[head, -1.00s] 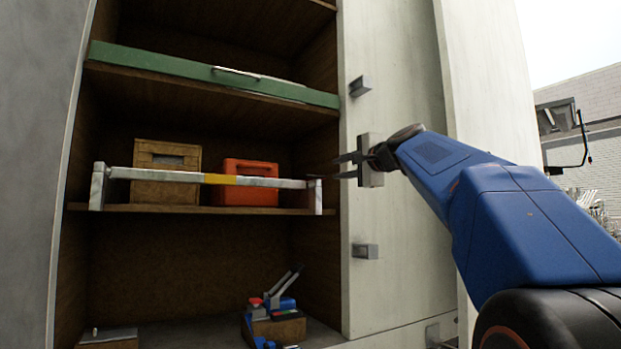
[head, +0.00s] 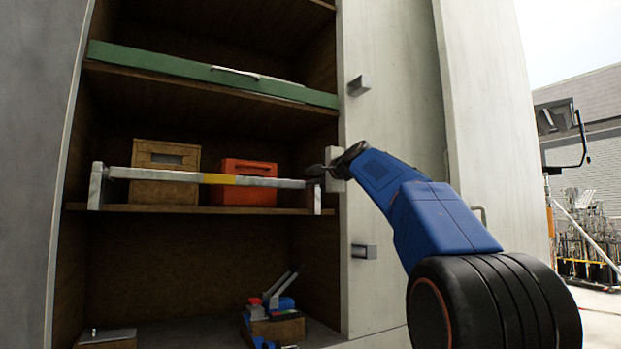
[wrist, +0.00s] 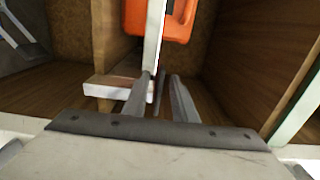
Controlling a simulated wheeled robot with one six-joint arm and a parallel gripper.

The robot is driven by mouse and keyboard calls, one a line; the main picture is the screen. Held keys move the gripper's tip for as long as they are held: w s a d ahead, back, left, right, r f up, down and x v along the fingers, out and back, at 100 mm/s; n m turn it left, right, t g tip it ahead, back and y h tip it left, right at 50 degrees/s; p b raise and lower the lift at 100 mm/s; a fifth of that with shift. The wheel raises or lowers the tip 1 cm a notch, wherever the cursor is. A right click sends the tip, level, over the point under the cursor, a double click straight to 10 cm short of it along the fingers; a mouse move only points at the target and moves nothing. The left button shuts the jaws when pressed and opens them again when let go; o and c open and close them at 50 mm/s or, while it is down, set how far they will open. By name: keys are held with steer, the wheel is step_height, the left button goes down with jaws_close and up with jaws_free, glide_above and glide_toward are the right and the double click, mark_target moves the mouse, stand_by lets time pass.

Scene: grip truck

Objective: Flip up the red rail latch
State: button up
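The rail (head: 285,183), a pale grey bar with a yellow section, spans the front of the middle shelf between two uprights. My gripper (head: 316,171) is at the rail's right end in the head view, its fingers largely blurred into the background. In the wrist view my gripper (wrist: 160,76) is open, with the rail (wrist: 153,38) running away from between its fingertips. A thin dark strip (wrist: 160,92) lies between the fingers, apart from both. It may be the latch, but no red shows on it. A pale bracket (wrist: 110,87) is beside the left finger.
A wooden box (head: 165,160) and an orange case (head: 248,170) stand behind the rail. A green-fronted shelf (head: 210,75) is above. Square blocks (head: 359,85) (head: 364,251) stick out from the cabinet's pale right-hand face. Coloured tools sit on the bottom shelf.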

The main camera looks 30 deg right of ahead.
steer(key=shift+w, duration=0.65)
jaws_close()
stand_by(1.0)
